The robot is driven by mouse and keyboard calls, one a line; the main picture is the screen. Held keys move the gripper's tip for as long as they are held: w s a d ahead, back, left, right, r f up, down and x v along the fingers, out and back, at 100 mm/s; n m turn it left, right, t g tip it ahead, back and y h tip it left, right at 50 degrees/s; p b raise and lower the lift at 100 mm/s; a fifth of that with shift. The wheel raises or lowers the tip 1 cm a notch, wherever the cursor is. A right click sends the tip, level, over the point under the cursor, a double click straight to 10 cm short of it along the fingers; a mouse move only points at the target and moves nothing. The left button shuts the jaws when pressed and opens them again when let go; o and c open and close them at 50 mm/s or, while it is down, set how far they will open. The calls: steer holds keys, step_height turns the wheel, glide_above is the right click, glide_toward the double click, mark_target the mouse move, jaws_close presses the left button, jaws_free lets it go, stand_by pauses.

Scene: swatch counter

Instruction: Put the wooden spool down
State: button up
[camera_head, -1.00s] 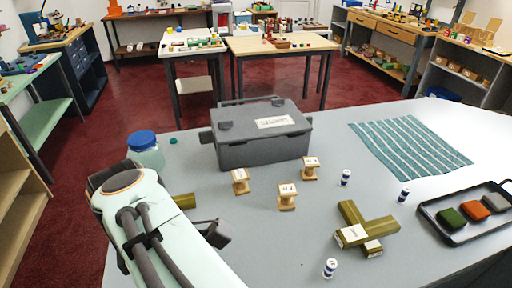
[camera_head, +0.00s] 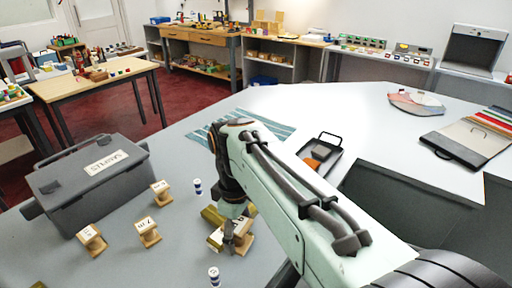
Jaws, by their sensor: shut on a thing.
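My gripper (camera_head: 229,236) points down over the middle of the counter and is shut on a wooden spool (camera_head: 246,242), which is partly hidden by the fingers and wrist. I cannot tell whether the spool touches anything below it.
Small blue-and-white reels stand behind (camera_head: 198,187) and in front (camera_head: 214,276). A grey case (camera_head: 90,180) stands left. A striped cloth (camera_head: 272,123) and dark tray (camera_head: 327,151) lie beyond my arm.

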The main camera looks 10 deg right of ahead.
steer(key=s+d+f+m, duration=0.1)
steer(key=d+f+m, duration=0.25)
steer(key=d, duration=0.35)
steer(key=d+f+m, duration=0.2)
steer(key=d+f, duration=0.2)
steer(key=d, duration=0.3)
steer(key=s+d+f, duration=0.4)
steer(key=s+d, duration=0.1)
steer(key=s, duration=0.3)
steer(key=s+d+f, duration=0.4)
steer(key=s+f, duration=0.1)
steer(key=s, duration=0.2)
steer(key=shift+m, duration=0.45)
steer(key=w+d+f, duration=0.8)
steer(key=d, duration=0.1)
steer(key=shift+w+f, duration=0.15)
steer(key=shift+w, duration=0.15)
steer(key=shift+w+d+f, duration=0.35)
steer(key=shift+f, duration=0.15)
steer(key=shift+w+d+f, duration=0.1)
steer(key=shift+f, duration=1.55)
steer(key=shift+f, duration=0.1)
